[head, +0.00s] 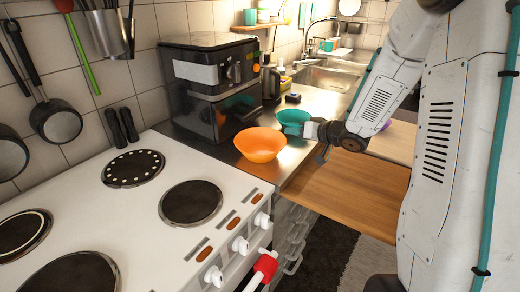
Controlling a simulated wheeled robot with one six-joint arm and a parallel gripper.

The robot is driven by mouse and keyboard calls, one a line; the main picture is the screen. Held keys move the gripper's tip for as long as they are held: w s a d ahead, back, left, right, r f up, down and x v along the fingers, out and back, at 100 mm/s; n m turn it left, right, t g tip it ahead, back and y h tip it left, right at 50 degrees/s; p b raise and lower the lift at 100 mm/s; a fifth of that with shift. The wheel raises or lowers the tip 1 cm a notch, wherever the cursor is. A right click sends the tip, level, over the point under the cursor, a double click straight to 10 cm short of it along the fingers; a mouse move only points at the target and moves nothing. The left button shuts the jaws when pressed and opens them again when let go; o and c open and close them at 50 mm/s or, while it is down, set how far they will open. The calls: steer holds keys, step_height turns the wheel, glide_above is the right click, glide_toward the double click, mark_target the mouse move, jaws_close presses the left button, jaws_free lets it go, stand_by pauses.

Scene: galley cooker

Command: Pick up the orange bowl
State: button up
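The orange bowl (260,145) stands upright on the metal counter, between the cooker and the wooden board, in front of the black appliance. It looks empty. My gripper (313,130) is to the right of the orange bowl and a little higher in the picture, apart from it. The gripper's tips are beside a teal bowl (292,117), overlapping its right side in the picture. The fingers are small and dark, and I cannot tell whether they are open or touch the teal bowl.
A black and silver countertop appliance (212,85) stands behind the orange bowl. A wooden board (345,188) lies to the right. A sink (325,78) is farther back.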

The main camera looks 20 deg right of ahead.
mark_target(271, 134)
steer(key=shift+a+f+y, duration=0.35)
steer(key=shift+f+y, duration=0.2)
steer(key=shift+y, duration=0.05)
steer(key=x, duration=0.7)
steer(key=shift+w+a, duration=0.15)
steer(key=shift+w, duration=0.1)
jaws_close()
